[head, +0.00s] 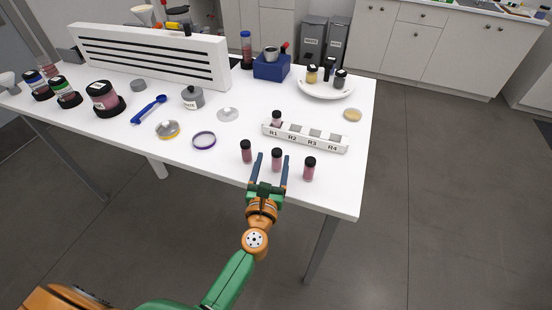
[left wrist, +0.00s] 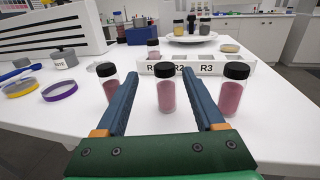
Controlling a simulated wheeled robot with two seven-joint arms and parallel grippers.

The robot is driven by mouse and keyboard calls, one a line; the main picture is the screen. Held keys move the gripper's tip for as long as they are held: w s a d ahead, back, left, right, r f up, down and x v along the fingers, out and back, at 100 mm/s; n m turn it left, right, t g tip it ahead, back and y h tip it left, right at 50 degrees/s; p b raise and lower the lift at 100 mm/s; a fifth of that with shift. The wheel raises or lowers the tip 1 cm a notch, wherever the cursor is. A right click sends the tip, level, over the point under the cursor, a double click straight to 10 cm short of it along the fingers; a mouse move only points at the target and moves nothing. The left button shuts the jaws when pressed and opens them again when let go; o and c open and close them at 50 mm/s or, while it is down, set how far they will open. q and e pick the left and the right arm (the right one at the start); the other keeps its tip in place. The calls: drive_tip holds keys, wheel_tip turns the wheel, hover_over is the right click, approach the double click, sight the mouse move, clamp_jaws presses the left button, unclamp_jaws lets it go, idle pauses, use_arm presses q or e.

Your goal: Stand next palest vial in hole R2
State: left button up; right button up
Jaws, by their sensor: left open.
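A white rack (head: 305,138) with holes labelled R1 to R4 stands near the right of the table. A black-capped pink vial (head: 277,118) stands in hole R1; R2, R3 and R4 look empty. Three more black-capped pink vials stand upright in front of the rack: a left vial (head: 246,151), a middle vial (head: 277,159) and a right vial (head: 309,169). My left gripper (head: 273,158) is open, its fingers reaching around the middle vial. In the left wrist view the middle vial (left wrist: 165,92) stands between the fingers (left wrist: 165,80), with gaps on both sides. My right gripper is not visible.
Behind the rack are a white plate (head: 326,87) with several small jars and a blue box (head: 271,67). A purple ring (head: 204,140), a yellow-rimmed dish (head: 168,130) and a grey jar (head: 193,97) lie to the left. The table's front edge is close to the vials.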

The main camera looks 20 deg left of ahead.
sight(276, 158)
use_arm(q)
drive_tip(key=w, duration=0.3)
drive_tip(key=shift+w+d, duration=0.1)
drive_tip(key=shift+w, duration=0.35)
drive_tip(key=shift+s, duration=0.1)
drive_tip(key=c, duration=0.4)
clamp_jaws()
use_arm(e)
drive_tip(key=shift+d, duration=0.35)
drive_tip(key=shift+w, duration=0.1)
